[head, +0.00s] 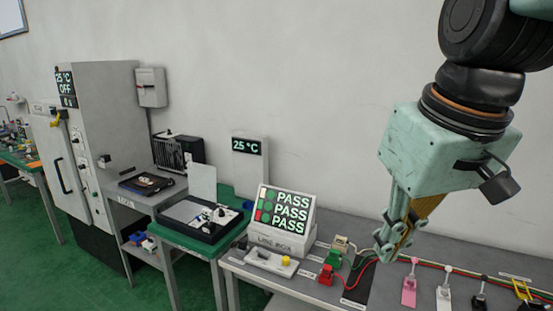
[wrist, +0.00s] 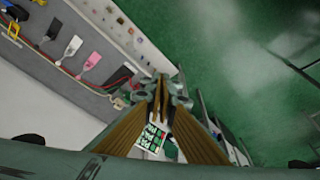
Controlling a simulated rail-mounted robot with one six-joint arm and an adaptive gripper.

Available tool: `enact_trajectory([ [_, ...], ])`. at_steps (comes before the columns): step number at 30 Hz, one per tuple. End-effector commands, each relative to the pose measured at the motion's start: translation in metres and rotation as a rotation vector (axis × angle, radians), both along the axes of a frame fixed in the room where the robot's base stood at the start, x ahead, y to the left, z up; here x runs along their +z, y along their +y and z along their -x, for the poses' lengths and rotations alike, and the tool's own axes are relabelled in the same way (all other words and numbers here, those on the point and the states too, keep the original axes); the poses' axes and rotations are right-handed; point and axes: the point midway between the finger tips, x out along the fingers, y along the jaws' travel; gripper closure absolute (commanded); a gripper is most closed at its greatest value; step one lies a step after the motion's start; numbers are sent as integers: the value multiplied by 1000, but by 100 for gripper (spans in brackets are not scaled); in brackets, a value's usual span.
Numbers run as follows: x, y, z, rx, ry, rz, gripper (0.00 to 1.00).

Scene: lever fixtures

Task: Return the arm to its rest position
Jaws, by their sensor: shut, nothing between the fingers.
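My gripper (head: 392,243) hangs from the pale green wrist at the right of the head view, fingers pointing down, above the grey bench (head: 318,293). It is shut and holds nothing. In the wrist view the two brown-padded fingers (wrist: 161,82) meet at their tips. The fingertips look apart from the bench and its fixtures. The rest of my arm leaves the head view at the top right.
A display box reading PASS (head: 283,208) stands left of my gripper. Pink (head: 409,290) and white (head: 443,297) levers lie to the right. A grey cabinet (head: 105,130) stands far left.

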Motion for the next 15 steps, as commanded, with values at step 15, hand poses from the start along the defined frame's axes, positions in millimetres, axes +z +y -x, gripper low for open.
enact_trajectory([
  [15,-14,-20,92,-149,-21,-4,100],
])
